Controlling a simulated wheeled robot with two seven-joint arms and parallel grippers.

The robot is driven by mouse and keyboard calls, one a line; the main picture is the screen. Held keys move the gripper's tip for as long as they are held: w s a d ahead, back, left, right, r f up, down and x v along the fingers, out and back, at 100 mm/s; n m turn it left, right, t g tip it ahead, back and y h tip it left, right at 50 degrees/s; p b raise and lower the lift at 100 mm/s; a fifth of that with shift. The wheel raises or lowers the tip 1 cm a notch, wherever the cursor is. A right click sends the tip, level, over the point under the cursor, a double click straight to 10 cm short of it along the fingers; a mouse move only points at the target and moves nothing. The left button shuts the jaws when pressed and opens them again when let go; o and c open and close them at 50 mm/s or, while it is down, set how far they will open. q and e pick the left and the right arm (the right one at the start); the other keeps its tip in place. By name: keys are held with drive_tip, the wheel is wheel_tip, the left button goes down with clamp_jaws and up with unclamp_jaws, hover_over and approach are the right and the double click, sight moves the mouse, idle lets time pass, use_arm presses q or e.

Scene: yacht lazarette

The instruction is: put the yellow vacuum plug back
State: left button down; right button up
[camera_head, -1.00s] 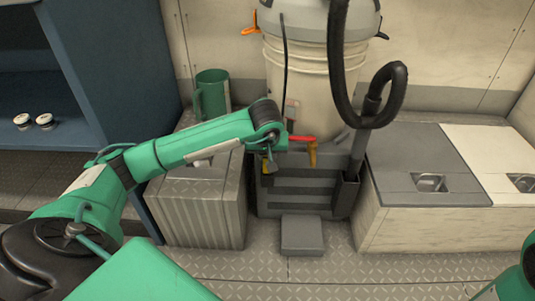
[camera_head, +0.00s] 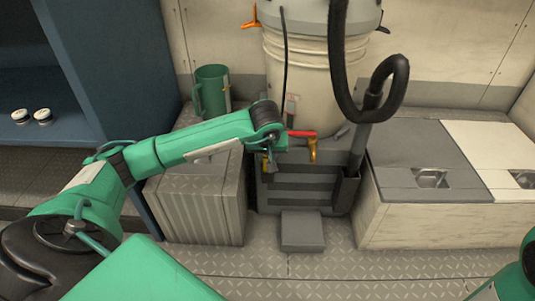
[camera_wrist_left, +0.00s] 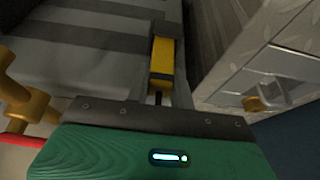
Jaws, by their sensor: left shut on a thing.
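My left gripper (camera_head: 268,160) hangs in front of the vacuum's dark grey base, fingers pointing down. In the left wrist view, it (camera_wrist_left: 158,95) is shut on the yellow vacuum plug (camera_wrist_left: 161,58), a slim yellow block with a dark band. In the head view the plug is small and mostly hidden by the gripper. The shop vacuum (camera_head: 300,60) has a cream ribbed drum and a black hose. I cannot make out a socket for the plug. My right gripper is out of view.
A brass valve with a red handle (camera_head: 303,133) is just right of my left gripper; it also shows in the left wrist view (camera_wrist_left: 30,105). A green mug (camera_head: 212,90) stands on a ribbed metal box (camera_head: 200,215). Lockers (camera_head: 440,215) stand right.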

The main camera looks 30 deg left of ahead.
use_arm(q)
drive_tip(key=shift+f, duration=0.2)
drive_tip(key=shift+f, duration=0.4)
drive_tip(key=shift+f, duration=0.15)
idle(1.0)
drive_tip(key=c, duration=1.1)
unclamp_jaws()
